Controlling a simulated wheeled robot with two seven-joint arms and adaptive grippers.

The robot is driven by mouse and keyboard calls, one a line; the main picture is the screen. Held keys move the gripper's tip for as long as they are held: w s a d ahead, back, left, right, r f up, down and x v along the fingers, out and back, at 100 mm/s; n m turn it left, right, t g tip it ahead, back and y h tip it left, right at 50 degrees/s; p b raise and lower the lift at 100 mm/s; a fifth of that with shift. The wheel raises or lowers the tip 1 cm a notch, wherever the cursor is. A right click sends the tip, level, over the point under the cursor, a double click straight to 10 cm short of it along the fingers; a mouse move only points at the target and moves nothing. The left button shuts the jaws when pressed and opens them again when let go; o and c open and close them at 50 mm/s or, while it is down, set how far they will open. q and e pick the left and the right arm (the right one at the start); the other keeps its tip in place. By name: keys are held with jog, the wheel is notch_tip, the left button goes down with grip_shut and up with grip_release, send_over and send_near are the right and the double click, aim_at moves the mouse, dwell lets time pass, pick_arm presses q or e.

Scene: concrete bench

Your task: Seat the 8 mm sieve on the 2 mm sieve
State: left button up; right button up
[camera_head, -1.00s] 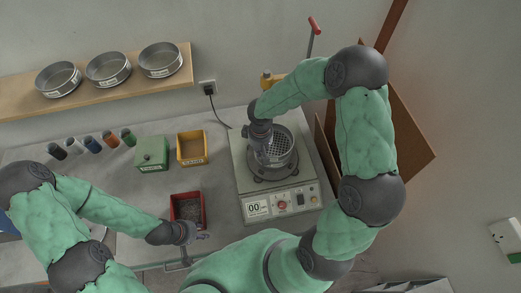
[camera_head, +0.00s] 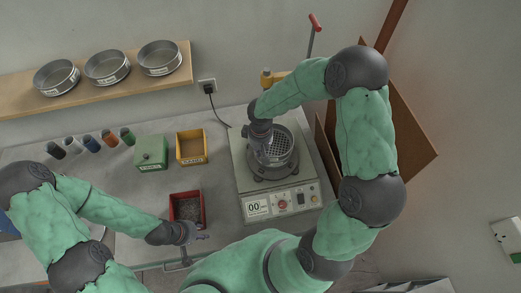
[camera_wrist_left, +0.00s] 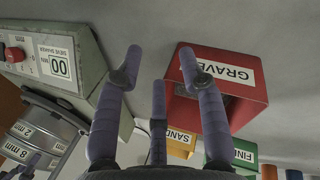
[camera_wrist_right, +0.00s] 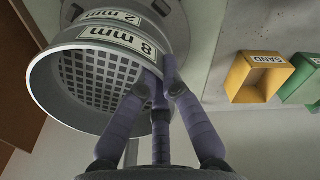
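The 8 mm sieve (camera_wrist_right: 105,70), a round metal sieve with a square-hole mesh, is directly over the 2 mm sieve (camera_wrist_right: 125,16) on the shaker. The labels of the 8 mm sieve (camera_wrist_left: 15,150) and 2 mm sieve (camera_wrist_left: 24,129) also show in the left wrist view, close together and roughly aligned. I cannot tell whether the 8 mm sieve is fully down. My right gripper (camera_wrist_right: 162,75) is shut on the 8 mm sieve's wall at its rim; it hides part of the sieve in the head view. My left gripper (camera_head: 205,237) is open and empty near the bench front.
The sieve shaker (camera_head: 256,209) reads 00. A red gravel bin (camera_head: 173,211), yellow sand bin (camera_head: 180,150) and green fines bin (camera_head: 152,152) stand left of it. Three sieves sit on the wall shelf (camera_head: 110,94). Brown panels (camera_head: 405,130) stand at the right.

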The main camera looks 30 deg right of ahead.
jog(key=o, duration=0.5)
notch_tip(320, 180, up, 12)
dwell(0.5)
dwell(0.5)
